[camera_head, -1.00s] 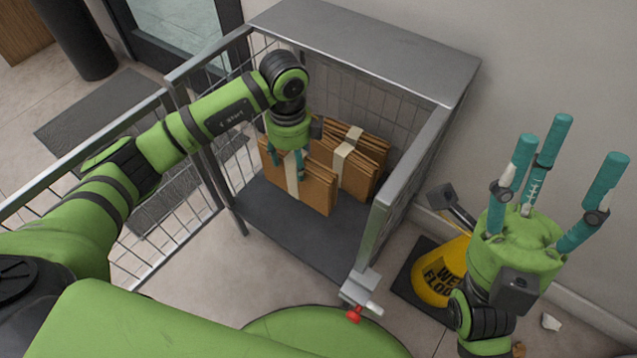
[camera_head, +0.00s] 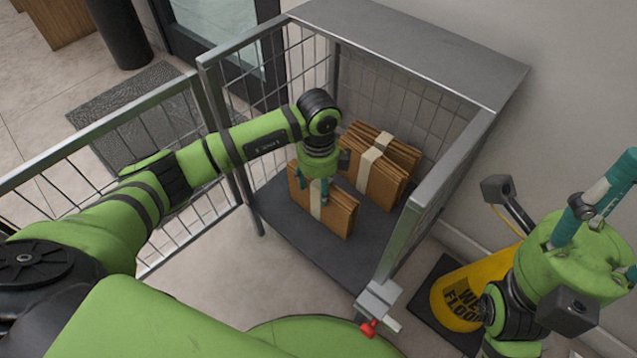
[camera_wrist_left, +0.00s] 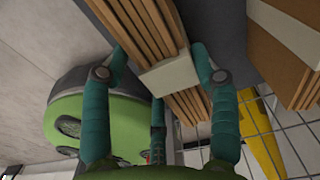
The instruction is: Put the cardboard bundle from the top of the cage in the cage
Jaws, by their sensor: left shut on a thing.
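A cardboard bundle (camera_head: 343,216) with a pale band is inside the cage, near the front of its dark floor (camera_head: 290,225). My left gripper (camera_head: 316,188) is shut on this bundle from above. In the left wrist view, the teal fingers (camera_wrist_left: 160,85) sit on both sides of the bundle (camera_wrist_left: 140,28) at its band. In the head view the bundle's lower edge is at or just above the floor; I cannot tell if it touches. A second banded bundle (camera_head: 388,172) stands behind it in the cage. My right gripper (camera_head: 600,215) is empty, its fingers spread, partly out of frame.
The cage's grey top (camera_head: 420,50) is bare. Its mesh door (camera_head: 130,150) stands open to the left. The latch with a red knob (camera_head: 370,328) is at the front right. A yellow wet-floor sign (camera_head: 455,300) stands right of the cage, near my right arm.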

